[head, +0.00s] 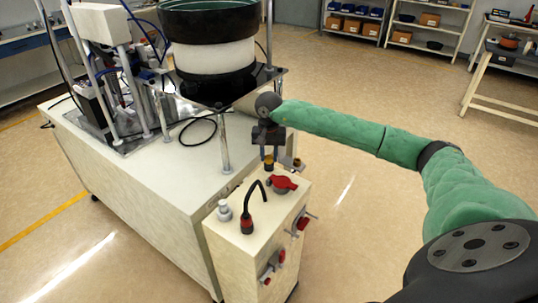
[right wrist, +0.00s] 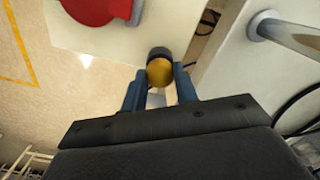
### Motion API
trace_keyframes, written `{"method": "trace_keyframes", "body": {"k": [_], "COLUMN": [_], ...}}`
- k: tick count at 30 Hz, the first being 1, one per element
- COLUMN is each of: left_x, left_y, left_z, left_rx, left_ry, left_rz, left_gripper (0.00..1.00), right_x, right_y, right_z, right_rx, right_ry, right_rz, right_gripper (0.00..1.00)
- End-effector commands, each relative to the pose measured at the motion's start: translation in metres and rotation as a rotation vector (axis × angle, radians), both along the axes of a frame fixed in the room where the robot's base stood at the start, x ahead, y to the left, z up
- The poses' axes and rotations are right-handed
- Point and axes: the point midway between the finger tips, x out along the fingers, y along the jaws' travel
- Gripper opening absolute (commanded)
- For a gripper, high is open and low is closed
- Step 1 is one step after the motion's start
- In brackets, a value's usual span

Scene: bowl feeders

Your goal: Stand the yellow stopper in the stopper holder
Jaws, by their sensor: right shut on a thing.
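My right gripper (head: 268,158) is over the far end of the cream cabinet's top, pointing down. It is shut on the yellow stopper (head: 268,165). In the right wrist view the stopper (right wrist: 160,72) shows as a round yellow top between the two blue-grey fingers (right wrist: 160,90). A dark round part (right wrist: 159,53) shows right against the stopper; I cannot tell whether it belongs to the stopper or to the holder. I cannot make out the stopper holder for sure, nor whether the stopper touches the cabinet top. My left gripper is not in view.
A red-handled part (head: 283,184) lies close to the gripper on the cabinet (head: 262,247). A black cable with a red base (head: 247,222) and a grey-white knob (head: 224,210) stand nearer. The bowl feeder (head: 212,55) and its metal post (head: 224,145) are left of the gripper.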

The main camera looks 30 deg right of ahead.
Motion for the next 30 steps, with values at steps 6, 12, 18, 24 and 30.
{"method": "trace_keyframes", "body": {"k": [6, 12, 18, 24, 30], "left_x": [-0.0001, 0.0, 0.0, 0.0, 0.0], "left_y": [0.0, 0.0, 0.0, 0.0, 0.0], "left_z": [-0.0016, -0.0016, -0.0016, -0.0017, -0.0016], "left_rx": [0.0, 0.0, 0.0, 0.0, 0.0], "left_ry": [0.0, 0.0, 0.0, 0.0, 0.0], "left_rz": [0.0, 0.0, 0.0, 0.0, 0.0], "left_gripper": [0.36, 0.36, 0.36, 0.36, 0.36], "right_x": [0.0001, 0.0, 0.0, -0.0001, -0.0001], "right_y": [-0.0001, 0.0, 0.0, 0.0001, 0.0001], "right_z": [-0.0016, -0.0018, -0.0018, -0.0019, -0.0018], "right_rx": [0.0, 0.0, 0.0, 0.0, 0.0], "right_ry": [0.0, 0.0, 0.0, 0.0, 0.0], "right_rz": [0.0, 0.0, 0.0, 0.0, 0.0], "right_gripper": [0.02, 0.41, 0.55, 0.64, 0.64]}}
